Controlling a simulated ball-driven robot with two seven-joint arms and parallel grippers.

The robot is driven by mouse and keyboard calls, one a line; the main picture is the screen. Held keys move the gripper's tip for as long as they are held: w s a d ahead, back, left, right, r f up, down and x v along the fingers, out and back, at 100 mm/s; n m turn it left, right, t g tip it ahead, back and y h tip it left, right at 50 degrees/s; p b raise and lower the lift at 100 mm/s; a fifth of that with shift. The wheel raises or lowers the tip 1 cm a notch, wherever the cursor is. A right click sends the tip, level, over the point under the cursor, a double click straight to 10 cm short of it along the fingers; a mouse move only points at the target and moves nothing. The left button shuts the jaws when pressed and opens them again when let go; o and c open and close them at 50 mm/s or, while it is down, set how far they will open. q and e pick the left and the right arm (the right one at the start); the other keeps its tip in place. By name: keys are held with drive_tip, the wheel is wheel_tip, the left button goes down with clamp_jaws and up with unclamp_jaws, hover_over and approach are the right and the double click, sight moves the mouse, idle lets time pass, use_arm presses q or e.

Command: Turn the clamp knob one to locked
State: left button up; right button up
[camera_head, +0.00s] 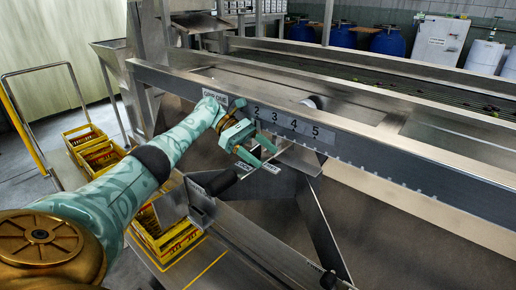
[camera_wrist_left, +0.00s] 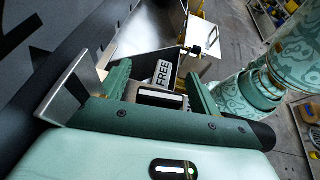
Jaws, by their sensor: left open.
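My left gripper (camera_head: 262,153) reaches in at the front of the long steel rail, with its fingers apart. In the left wrist view its two green fingers (camera_wrist_left: 162,90) stand on either side of a gap. A white FREE label (camera_wrist_left: 163,73) shows beyond that gap; in the head view small white labels (camera_head: 272,168) sit just below the fingers. I cannot make out clamp knob one clearly; the gripper covers that area, so its setting cannot be told. I see nothing held between the fingers. My right gripper is in neither view.
The steel rail (camera_head: 400,152) carries a scale plate (camera_head: 290,124) numbered 2 to 5 beside the gripper. Yellow crates (camera_head: 168,240) stand lower left; blue drums (camera_head: 388,42) stand far back.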

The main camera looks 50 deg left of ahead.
use_arm(q)
wheel_tip(320, 180, up, 4)
drive_tip(key=shift+r+p, duration=0.1)
drive_tip(key=shift+p, duration=0.9)
drive_tip(key=s+d+r+p, duration=0.8)
drive_tip(key=s+d+p, duration=0.1)
drive_tip(key=s+p, duration=0.2)
drive_tip(key=shift+r, duration=0.25)
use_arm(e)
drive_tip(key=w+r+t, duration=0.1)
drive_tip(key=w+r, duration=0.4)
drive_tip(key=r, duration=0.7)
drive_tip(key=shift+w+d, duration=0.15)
